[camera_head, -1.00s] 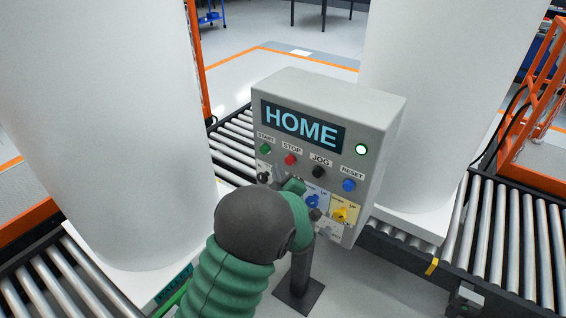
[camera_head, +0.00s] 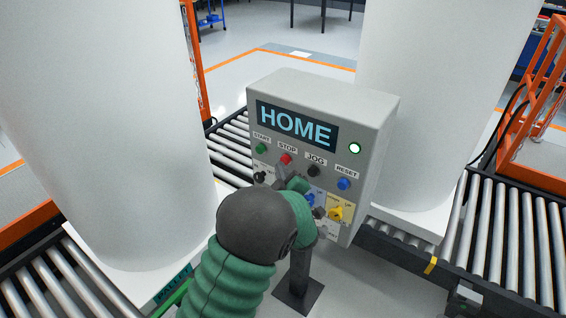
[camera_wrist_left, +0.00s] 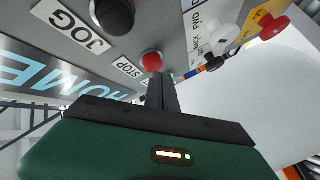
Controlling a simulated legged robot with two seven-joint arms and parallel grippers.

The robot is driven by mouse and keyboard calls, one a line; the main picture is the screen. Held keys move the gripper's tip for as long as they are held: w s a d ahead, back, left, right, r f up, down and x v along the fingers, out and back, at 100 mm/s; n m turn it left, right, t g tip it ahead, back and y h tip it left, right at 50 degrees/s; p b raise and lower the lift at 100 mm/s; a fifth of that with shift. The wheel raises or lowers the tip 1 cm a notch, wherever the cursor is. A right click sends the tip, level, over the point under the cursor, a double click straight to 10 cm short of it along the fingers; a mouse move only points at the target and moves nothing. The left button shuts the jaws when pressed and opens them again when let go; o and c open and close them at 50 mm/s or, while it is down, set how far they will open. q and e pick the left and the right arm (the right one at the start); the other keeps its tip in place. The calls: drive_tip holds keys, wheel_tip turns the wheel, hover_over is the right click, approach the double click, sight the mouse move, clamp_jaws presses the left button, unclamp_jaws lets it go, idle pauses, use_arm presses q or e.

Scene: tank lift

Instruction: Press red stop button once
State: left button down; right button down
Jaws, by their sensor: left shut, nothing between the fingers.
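The control box (camera_head: 372,118) stands on a post between two white columns, its display reading HOME. The red stop button (camera_head: 286,158) sits under the STOP label, between the green start button (camera_head: 261,148) and the black jog button (camera_head: 314,171). My left gripper (camera_head: 283,170) is shut and empty, its tips just below the red button. In the left wrist view the red button (camera_wrist_left: 151,62) shows right at the tips of the shut fingers (camera_wrist_left: 157,82). I cannot tell whether they touch it. My right gripper is not in view.
A blue reset button (camera_head: 344,184), a yellow knob (camera_head: 336,213) and a blue knob (camera_head: 309,200) are close by on the same panel. Roller conveyors (camera_head: 500,240) run behind and beside the box. A green lamp (camera_head: 355,148) glows by the display.

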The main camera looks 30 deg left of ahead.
use_arm(q)
drive_tip(key=shift+w+a+f, duration=0.1)
drive_tip(key=shift+w+a, duration=0.1)
drive_tip(key=shift+a, duration=0.05)
idle(0.3)
drive_tip(key=shift+w+d, duration=0.25)
drive_tip(key=shift+d, duration=0.05)
drive_tip(key=shift+a, duration=0.1)
drive_tip(key=shift+s+a+b, duration=0.2)
drive_tip(key=shift+s, duration=0.3)
drive_tip(key=shift+s+a+b, duration=0.15)
drive_tip(key=shift+s+b, duration=0.05)
drive_tip(key=shift+s, duration=0.25)
drive_tip(key=s, duration=0.4)
drive_tip(key=s+b, duration=0.1)
drive_tip(key=s, duration=0.1)
drive_tip(key=shift+a, duration=0.25)
